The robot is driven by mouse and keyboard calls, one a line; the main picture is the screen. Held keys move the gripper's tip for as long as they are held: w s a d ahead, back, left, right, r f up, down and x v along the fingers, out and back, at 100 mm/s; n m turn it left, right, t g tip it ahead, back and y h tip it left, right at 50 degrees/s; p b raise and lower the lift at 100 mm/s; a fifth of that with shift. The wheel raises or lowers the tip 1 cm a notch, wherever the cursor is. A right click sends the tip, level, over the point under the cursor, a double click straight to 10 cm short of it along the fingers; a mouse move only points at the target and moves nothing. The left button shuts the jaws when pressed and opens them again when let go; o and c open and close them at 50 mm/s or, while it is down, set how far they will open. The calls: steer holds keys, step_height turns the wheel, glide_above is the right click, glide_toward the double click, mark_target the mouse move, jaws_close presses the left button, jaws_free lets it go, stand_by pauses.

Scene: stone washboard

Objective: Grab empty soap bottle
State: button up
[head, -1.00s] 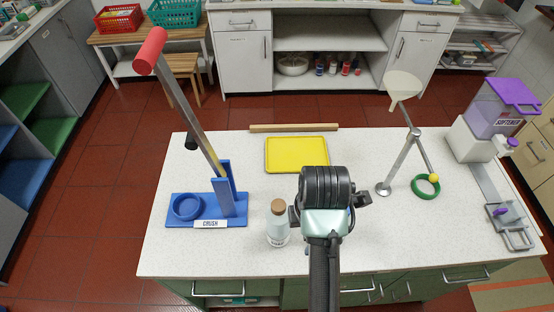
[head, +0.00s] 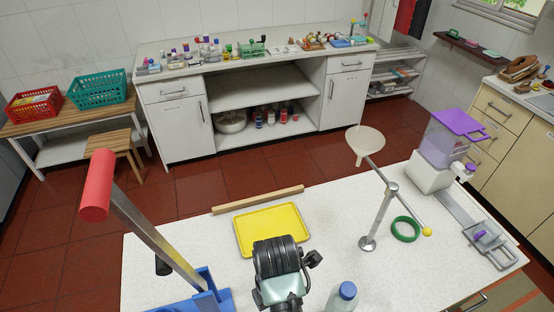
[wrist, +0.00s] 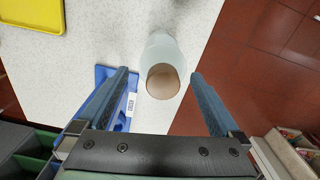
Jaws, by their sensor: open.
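A pale, clear bottle with a brown cork (wrist: 163,83) shows in the wrist view, seen from above. It lies between the two fingers of my gripper (wrist: 160,74) in the picture. The fingers are open, with a gap on each side of the bottle. My gripper (head: 280,272) also shows in the head view over the white counter, with its fingertips hidden. A pale bottle with a blue cap (head: 343,298) stands right of my gripper, cut by the bottom edge. No label tells me which bottle is the soap one.
On the counter (head: 335,225) are a yellow tray (head: 272,231), a wooden bar (head: 258,200), a green ring (head: 405,229), a metal stand (head: 380,215) and a softener dispenser (head: 440,150). A tall blue crusher with a red handle (head: 97,185) stands at left.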

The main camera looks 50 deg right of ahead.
steer(key=shift+f, duration=0.5)
steer(key=shift+s+f+p, duration=0.2)
steer(key=shift+f+p, duration=0.3)
steer(key=shift+f, duration=0.2)
steer(key=shift+w+a+f+p, duration=0.1)
steer(key=shift+f+p, duration=0.55)
steer(key=shift+f, duration=1.6)
jaws_close()
